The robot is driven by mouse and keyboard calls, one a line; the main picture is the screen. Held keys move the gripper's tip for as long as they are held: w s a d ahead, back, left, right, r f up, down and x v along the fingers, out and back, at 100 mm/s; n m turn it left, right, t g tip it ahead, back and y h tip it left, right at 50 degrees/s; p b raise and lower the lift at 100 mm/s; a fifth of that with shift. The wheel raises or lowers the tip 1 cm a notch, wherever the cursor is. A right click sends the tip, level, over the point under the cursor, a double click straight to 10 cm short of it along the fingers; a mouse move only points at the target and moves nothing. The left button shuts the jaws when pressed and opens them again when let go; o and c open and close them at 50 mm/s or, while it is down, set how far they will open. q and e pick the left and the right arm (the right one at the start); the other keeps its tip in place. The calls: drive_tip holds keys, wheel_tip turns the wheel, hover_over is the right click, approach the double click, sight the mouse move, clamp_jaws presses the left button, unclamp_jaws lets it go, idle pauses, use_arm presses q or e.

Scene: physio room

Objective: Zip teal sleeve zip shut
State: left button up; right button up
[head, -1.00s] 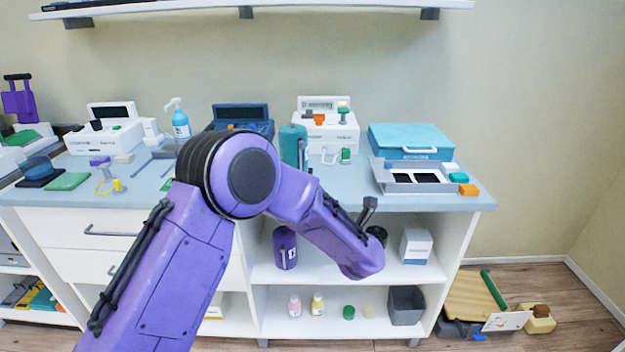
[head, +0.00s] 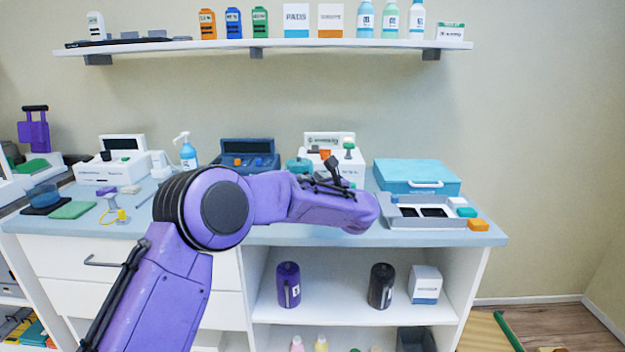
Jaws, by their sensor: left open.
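The teal sleeve (head: 299,164) stands on the counter near its middle. Only its top shows behind my purple left arm, so its zip is hidden and I cannot tell its state. My left arm comes in from the lower left and bends to the right across the front of the counter. Dark parts of my left gripper (head: 332,166) stick up behind the forearm, right of the teal sleeve in the picture. It is open; most of it is hidden, and no contact with the sleeve shows. My right gripper is not in view.
A silver tray (head: 391,218) and a teal case (head: 408,172) are on the right of the counter. A navy case (head: 248,147) and white devices stand along the back. Purple (head: 288,288) and black (head: 381,286) cylinders stand on the shelf below.

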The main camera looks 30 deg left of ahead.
use_arm(q)
clamp_jaws()
wheel_tip(320, 180, down, 9)
drive_tip(key=b, duration=0.8)
drive_tip(key=shift+f+b, duration=0.15)
drive_tip(key=shift+b, duration=0.2)
drive_tip(key=shift+s+d+r, duration=0.1)
drive_tip(key=shift+s+r, duration=0.05)
drive_tip(key=shift+r, duration=0.1)
unclamp_jaws()
drive_tip(key=shift+f, duration=0.1)
drive_tip(key=v, duration=1)
drive_tip(key=shift+d, duration=0.2)
